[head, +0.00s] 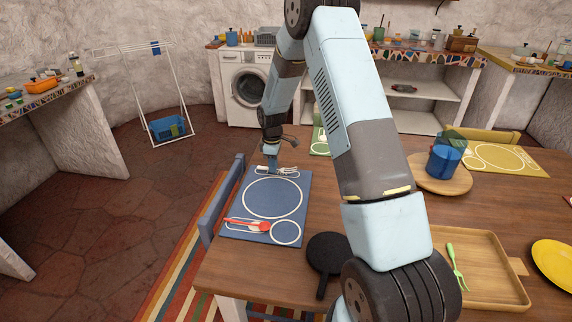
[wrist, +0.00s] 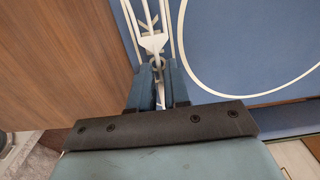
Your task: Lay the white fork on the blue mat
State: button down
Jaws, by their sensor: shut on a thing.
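The blue mat (head: 235,198) lies on the near left part of the wooden table, with white outlines drawn on it. My gripper (head: 272,169) is at the mat's far edge, pointing down. In the wrist view my gripper (wrist: 158,78) is shut on the white fork (wrist: 154,42), whose tines point away from the jaws. The fork appears between two white outline lines on the mat (wrist: 230,75). I cannot tell whether it touches the mat.
A red spoon (head: 248,225) lies on the mat's near side. A black pan (head: 326,252) sits right of it. A wooden tray (head: 485,285) with a green fork (head: 456,267) is at the right. A blue chair (head: 216,206) stands against the table's left edge.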

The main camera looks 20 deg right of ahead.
jog(key=shift+f, duration=0.25)
jog(key=shift+f, duration=0.15)
jog(key=c, duration=1.1)
grip_release()
